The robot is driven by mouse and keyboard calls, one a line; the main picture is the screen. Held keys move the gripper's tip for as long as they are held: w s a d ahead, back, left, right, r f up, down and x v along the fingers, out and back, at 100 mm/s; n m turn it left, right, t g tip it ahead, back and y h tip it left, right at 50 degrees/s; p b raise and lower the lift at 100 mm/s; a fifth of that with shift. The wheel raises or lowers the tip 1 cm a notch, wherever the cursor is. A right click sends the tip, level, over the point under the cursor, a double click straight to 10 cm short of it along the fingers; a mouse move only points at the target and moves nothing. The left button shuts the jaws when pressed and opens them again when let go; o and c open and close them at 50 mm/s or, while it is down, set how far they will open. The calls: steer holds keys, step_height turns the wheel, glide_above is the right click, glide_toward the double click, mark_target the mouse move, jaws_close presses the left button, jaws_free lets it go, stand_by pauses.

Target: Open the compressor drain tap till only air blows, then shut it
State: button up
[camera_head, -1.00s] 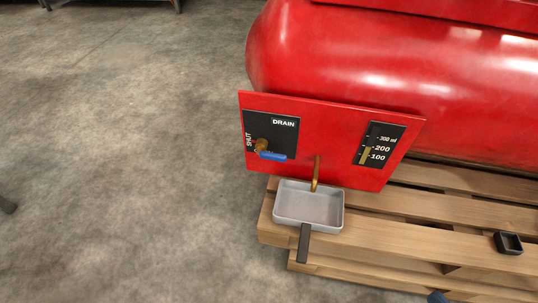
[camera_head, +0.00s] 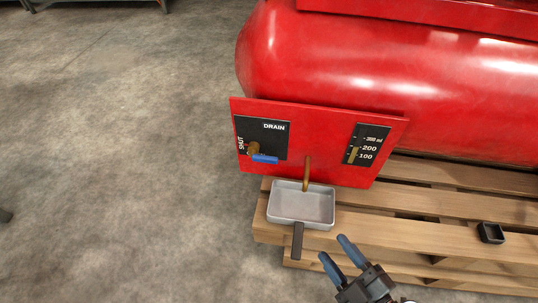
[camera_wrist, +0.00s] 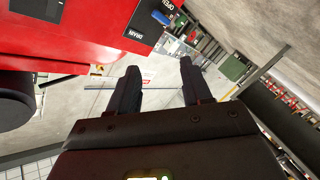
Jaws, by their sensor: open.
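The drain tap (camera_head: 264,159) has a blue lever on a brass body, on the black DRAIN plate of the red panel (camera_head: 320,125). The lever lies nearly level, pointing right. The brass spout (camera_head: 307,175) hangs over a grey pan (camera_head: 301,210), which looks empty. The gauge (camera_head: 366,144) shows a brass-coloured column up to about 200. My gripper (camera_head: 336,249) is open and empty, below and right of the pan, apart from the tap. In the wrist view, the blue lever (camera_wrist: 161,18) shows beyond the open fingers (camera_wrist: 158,80).
The red tank (camera_head: 380,70) stands behind the panel. The pan sits on a wooden pallet (camera_head: 420,212), its dark handle (camera_head: 297,241) pointing toward me. A small black tray (camera_head: 491,233) lies on the pallet at right. The concrete floor at left is clear.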

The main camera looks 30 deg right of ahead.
steer(key=w+f+n+y+p, duration=0.1)
steer(key=w+f+n+p, duration=0.3)
steer(key=w, duration=0.6)
steer(key=n+t+y+b, duration=0.1)
steer(key=n, duration=0.5)
glide_toward(272, 162)
steer(key=w, duration=0.3)
steer(key=shift+w+a+b, duration=0.25)
steer(key=shift+w+a, duration=0.05)
steer(key=shift+w, duration=1.05)
steer(key=shift+w+a+b, duration=0.3)
steer(key=shift+w, duration=1.1)
steer(key=shift+w+a+b, duration=0.25)
steer(key=shift+w+a, duration=0.05)
steer(key=shift+w, duration=1.05)
steer(key=shift+c, duration=0.3)
steer(key=shift+f, duration=0.1)
jaws_close()
